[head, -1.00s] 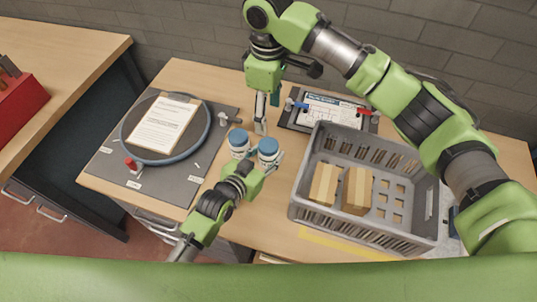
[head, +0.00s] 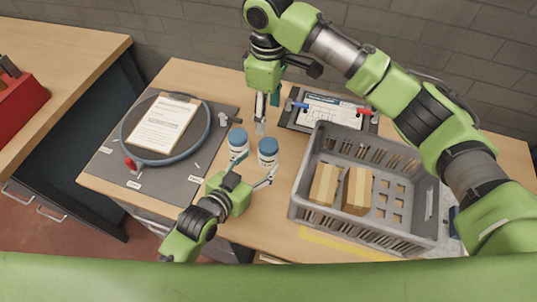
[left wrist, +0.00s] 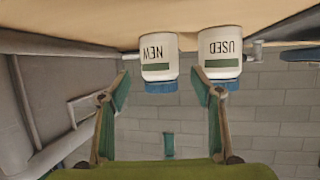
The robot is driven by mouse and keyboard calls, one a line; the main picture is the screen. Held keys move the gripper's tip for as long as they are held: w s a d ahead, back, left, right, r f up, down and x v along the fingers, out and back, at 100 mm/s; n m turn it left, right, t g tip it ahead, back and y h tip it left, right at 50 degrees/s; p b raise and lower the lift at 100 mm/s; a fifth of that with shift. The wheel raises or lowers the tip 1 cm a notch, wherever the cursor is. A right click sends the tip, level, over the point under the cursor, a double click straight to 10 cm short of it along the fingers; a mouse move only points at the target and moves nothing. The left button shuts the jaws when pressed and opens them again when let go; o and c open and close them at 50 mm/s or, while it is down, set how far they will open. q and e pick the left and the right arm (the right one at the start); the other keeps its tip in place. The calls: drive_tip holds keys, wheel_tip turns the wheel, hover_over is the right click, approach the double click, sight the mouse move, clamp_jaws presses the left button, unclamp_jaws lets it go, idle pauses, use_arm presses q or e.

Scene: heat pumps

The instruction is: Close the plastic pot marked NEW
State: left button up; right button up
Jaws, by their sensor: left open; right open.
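The NEW pot (left wrist: 159,60) is white with a dark green band and a blue lid (left wrist: 161,86) on it. The left wrist view shows it upside down, next to the similar USED pot (left wrist: 221,48), which also has a blue lid. In the head view the NEW pot (head: 268,157) is the right one and the USED pot (head: 238,146) the left one, both upright on the table. My left gripper (head: 256,169) is open and empty, just in front of the pots. My right gripper (head: 260,128) is open and empty, pointing down just behind the pots.
A grey crate (head: 300,190) with cardboard boxes stands right of the pots. A dark board with a round ring (head: 208,130) and a paper (head: 163,122) lies left. Bare table shows in front.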

use_arm(q)
drive_tip(key=v, duration=0.6)
idle(0.5)
